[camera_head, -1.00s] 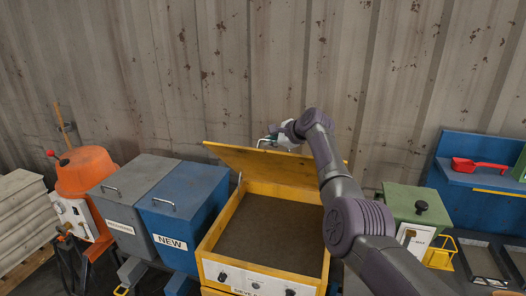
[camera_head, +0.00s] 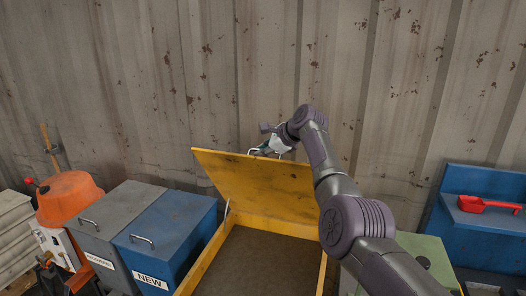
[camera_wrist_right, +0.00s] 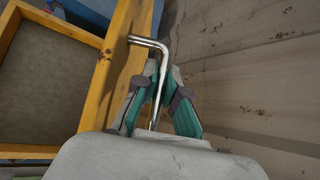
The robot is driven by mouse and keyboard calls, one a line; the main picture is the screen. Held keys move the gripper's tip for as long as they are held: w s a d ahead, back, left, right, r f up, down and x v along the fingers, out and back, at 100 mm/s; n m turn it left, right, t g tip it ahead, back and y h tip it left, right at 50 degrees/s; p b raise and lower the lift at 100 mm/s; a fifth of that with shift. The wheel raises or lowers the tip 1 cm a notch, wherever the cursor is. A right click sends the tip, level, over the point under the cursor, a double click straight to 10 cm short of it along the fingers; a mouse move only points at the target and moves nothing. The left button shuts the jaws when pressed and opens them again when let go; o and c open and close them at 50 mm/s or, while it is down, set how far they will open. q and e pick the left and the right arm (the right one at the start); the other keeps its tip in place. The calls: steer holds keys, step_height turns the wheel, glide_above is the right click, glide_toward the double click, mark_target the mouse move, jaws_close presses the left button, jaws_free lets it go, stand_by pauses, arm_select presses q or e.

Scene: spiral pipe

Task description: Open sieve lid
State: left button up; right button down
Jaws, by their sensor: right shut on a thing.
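The yellow sieve lid (camera_head: 250,182) stands tilted up and back from the yellow sieve box (camera_head: 212,252), whose brown inside (camera_head: 255,268) shows. My right gripper (camera_head: 268,150) is at the lid's top edge, shut on the metal handle there. In the right wrist view the gripper (camera_wrist_right: 160,95) has its green fingers around the bent metal handle (camera_wrist_right: 150,42), beside the lid's yellow edge (camera_wrist_right: 118,65). Part of the handle is hidden by the fingers. My right arm covers the right end of the lid. My left gripper is not in view.
A blue bin (camera_head: 170,235) marked NEW and a grey bin (camera_head: 110,220) stand left of the sieve, with an orange machine (camera_head: 68,198) beyond. A green box (camera_head: 428,255) and a blue bench with a red scoop (camera_head: 488,205) are right. A corrugated wall (camera_head: 240,75) rises behind.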

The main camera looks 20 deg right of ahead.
steer(key=c, duration=1.2)
jaws_free()
steer(key=shift+w+d+f, duration=0.1)
steer(key=shift+w, duration=0.05)
steer(key=v, duration=1.2)
